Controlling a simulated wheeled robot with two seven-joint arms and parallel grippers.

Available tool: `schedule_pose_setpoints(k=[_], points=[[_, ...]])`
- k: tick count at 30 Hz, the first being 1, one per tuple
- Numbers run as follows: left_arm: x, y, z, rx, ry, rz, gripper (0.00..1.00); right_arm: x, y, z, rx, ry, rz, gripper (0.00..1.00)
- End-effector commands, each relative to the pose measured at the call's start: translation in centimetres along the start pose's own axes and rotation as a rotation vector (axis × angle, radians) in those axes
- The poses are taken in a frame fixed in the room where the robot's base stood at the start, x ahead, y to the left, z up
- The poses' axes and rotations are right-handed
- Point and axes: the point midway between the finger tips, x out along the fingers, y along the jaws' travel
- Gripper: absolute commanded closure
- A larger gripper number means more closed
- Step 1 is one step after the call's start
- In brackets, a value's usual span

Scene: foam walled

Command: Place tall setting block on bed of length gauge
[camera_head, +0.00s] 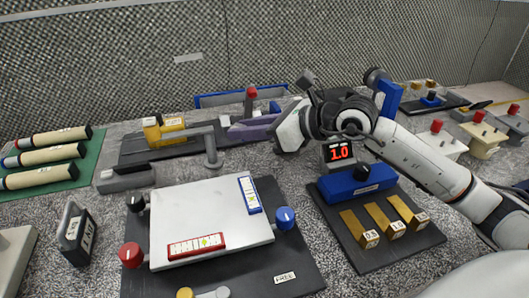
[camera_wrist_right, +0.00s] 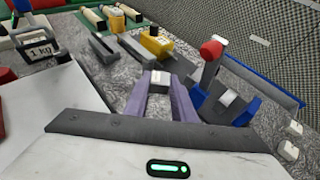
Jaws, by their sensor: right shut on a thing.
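My right gripper (camera_head: 230,130) reaches in from the right with purple fingers. In the right wrist view, the fingers (camera_wrist_right: 168,98) are shut on a small light grey block (camera_wrist_right: 160,78) with a pale top, which fits the tall setting block. The head view does not show it clearly. A yellow-bodied device (camera_head: 163,129) with a grey arm and post stands just left of the fingertips; it also shows in the wrist view (camera_wrist_right: 155,43). It may be the length gauge, but I cannot tell. Whether the held block touches anything below is unclear. My left gripper is not in view.
A red-knobbed lever (camera_wrist_right: 212,50) with a blue cradle (camera_wrist_right: 243,110) stands close beside the fingers. A grey channel block (camera_head: 125,178) lies left. A white board (camera_head: 205,215) is in front. A blue display unit (camera_head: 357,184) and brass blocks stand right, below my arm.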

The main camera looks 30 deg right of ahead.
Motion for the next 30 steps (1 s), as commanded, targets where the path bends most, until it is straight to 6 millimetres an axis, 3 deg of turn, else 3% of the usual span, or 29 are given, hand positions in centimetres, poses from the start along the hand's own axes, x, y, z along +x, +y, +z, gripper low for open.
schedule_pose_setpoints(k=[5,18,30], points=[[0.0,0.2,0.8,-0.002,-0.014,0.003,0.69,1.3,0.0,-3.3,0.004,0.004,0.001,1.00],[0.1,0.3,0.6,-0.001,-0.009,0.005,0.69,3.1,0.0,-7.7,0.002,0.001,0.000,1.00],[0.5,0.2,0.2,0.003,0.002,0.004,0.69,3.4,0.0,-8.3,0.001,0.000,0.000,1.00]])
